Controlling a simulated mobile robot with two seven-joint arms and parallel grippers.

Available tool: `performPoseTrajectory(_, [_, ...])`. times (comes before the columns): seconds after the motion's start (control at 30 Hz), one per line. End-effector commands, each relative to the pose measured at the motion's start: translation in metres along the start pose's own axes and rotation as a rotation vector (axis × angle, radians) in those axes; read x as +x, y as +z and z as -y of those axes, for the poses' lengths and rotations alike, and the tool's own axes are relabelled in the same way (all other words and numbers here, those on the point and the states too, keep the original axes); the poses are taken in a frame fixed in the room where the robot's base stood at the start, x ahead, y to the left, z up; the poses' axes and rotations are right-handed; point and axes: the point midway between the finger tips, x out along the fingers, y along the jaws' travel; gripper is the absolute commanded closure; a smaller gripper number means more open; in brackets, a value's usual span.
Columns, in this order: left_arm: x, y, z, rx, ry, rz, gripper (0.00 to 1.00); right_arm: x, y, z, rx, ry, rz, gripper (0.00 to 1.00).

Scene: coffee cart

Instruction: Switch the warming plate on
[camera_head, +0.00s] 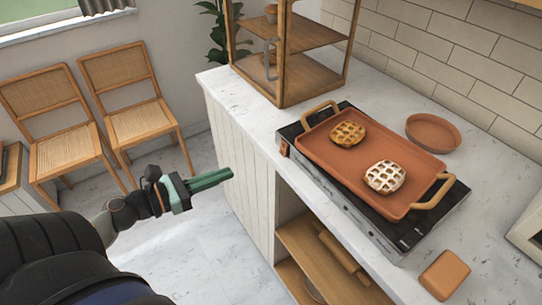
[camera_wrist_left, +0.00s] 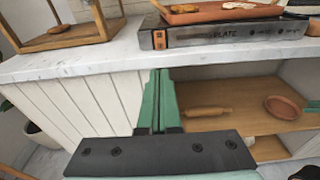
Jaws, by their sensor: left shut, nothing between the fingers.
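The warming plate (camera_head: 340,195) is a flat dark slab with a grey front side, standing on the white marble counter. Its front shows in the left wrist view (camera_wrist_left: 240,35), with the lettering "PLATE" and an orange patch at its left end. A terracotta tray (camera_head: 365,165) with two wooden handles lies on top of it and covers most of the surface. Two lattice-topped pastries, one golden (camera_head: 347,134) and one white-dusted (camera_head: 385,176), lie in the tray. My left gripper (camera_head: 231,173) is shut and empty, in front of the counter and apart from the plate.
A wooden shelf stand (camera_head: 290,85) stands left of the plate. A terracotta dish (camera_head: 433,132) lies behind it and a tan block (camera_head: 444,274) at front right. Under the counter, an open shelf holds a rolling pin (camera_wrist_left: 207,112) and a bowl (camera_wrist_left: 285,109). The floor left of the counter is clear near my gripper.

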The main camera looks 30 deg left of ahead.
Motion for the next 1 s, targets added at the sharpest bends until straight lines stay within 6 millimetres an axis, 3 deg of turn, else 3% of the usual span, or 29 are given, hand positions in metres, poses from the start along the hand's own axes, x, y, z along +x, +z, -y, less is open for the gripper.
performPoseTrajectory(0.6, [0.098, 0.003, -0.001, 0.001, 0.0, 0.002, 1.0, -0.015, -0.017, 0.001, 0.0, 0.0, 0.0, 0.54])
performPoseTrajectory(1.0, [0.134, 0.001, 0.0, -0.001, 0.0, 0.0, 1.0, -0.021, -0.023, 0.002, 0.001, 0.0, 0.0, 0.54])
